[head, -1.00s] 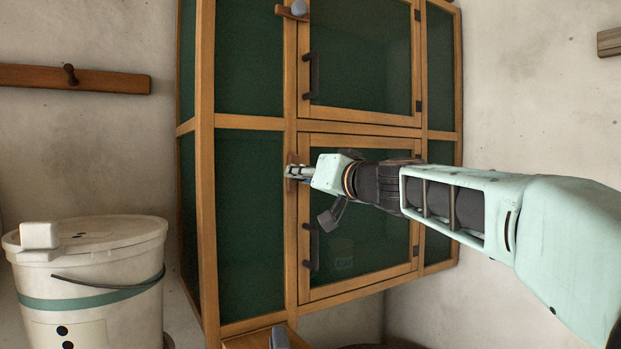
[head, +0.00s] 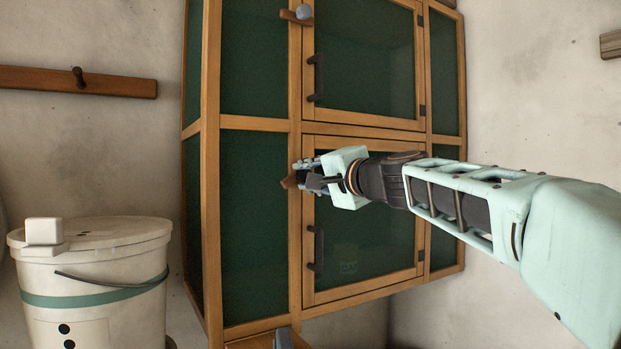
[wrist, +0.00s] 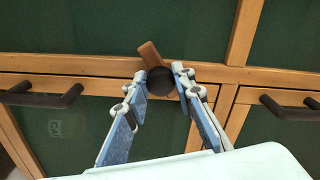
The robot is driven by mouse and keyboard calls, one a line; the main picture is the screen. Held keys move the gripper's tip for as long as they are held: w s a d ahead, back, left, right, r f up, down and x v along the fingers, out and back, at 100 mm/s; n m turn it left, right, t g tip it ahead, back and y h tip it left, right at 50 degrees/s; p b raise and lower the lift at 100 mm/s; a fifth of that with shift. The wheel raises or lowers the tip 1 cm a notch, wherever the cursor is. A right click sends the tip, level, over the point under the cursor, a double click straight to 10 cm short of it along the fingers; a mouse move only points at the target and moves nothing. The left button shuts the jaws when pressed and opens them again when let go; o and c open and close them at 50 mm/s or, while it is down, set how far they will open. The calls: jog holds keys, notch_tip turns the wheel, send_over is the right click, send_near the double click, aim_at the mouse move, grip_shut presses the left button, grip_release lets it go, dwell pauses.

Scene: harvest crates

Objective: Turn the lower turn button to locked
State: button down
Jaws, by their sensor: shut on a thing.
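The lower turn button (head: 288,182) is a brown wooden bar at the left edge of the lower cabinet door (head: 365,285). In the head view only its end shows, the rest hidden by my gripper (head: 300,174). In the wrist view the bar (wrist: 150,55) sticks out at a slant from a dark round knob (wrist: 161,81). My gripper (wrist: 162,76) has its two blue-grey fingers on either side of this knob, shut on it. The bar is tilted, neither in line with the door's edge nor square to it.
The upper door's turn button (head: 289,16) lies across the frame, with a grey knob. Dark handles stand out on the upper door (head: 316,77) and lower door (head: 315,248). A lidded white bucket (head: 95,270) stands at left. A peg rail (head: 110,84) hangs on the wall.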

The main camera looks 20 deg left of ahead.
jog(key=m, duration=0.6)
jog(key=shift+r+m+p, duration=0.1)
jog(key=shift+m+p, duration=0.3)
dwell(0.4)
jog(key=c, duration=1.6)
grip_release()
jog(key=shift+d, duration=0.1)
jog(key=v, duration=0.7)
jog(key=shift+s+d, duration=0.1)
jog(key=shift+s, duration=0.1)
